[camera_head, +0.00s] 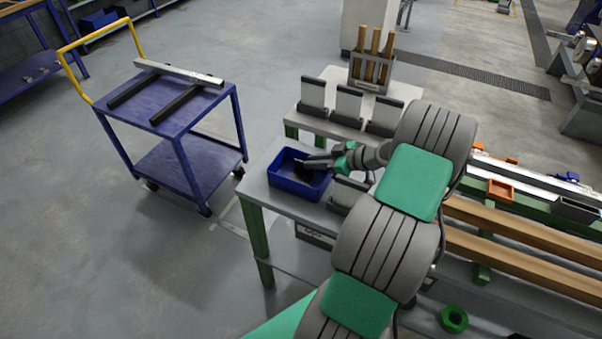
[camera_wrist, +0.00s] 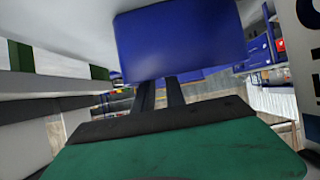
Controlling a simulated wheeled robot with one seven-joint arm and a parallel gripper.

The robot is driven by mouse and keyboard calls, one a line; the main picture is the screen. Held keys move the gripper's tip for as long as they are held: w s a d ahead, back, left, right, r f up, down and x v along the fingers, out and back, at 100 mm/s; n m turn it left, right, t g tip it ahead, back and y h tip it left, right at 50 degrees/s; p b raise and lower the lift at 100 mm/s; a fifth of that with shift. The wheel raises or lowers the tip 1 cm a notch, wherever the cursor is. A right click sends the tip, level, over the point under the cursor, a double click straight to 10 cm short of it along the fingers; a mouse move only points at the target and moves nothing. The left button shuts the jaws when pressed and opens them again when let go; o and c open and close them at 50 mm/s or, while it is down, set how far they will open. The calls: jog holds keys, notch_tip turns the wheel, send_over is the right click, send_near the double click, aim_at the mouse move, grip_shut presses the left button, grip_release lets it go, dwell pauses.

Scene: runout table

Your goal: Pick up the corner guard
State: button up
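No piece stands out clearly as the corner guard. A dark piece (camera_head: 304,173) lies inside the blue bin (camera_head: 284,183) on the near end of the grey table, and its shape is too small to make out. My gripper (camera_head: 312,163) reaches in from the right, with its fingers at the bin's right side by the dark piece. In the wrist view the blue bin (camera_wrist: 182,40) fills the upper middle. Two dark fingers run towards it with a gap between them, and their tips are hidden by the bin. I cannot tell whether anything is between them.
Three grey holders (camera_head: 348,104) stand in a row behind the bin, with a rack (camera_head: 372,72) of wooden-handled tools beyond. A blue cart (camera_head: 185,118) carrying bars stands to the left. My arm hides part of the table.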

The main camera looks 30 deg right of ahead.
aim_at(300, 174)
jog(key=x, duration=0.3)
jog(key=shift+w+a+f, duration=0.1)
jog(key=shift+w+a, duration=0.05)
jog(key=shift+a, duration=0.05)
grip_shut()
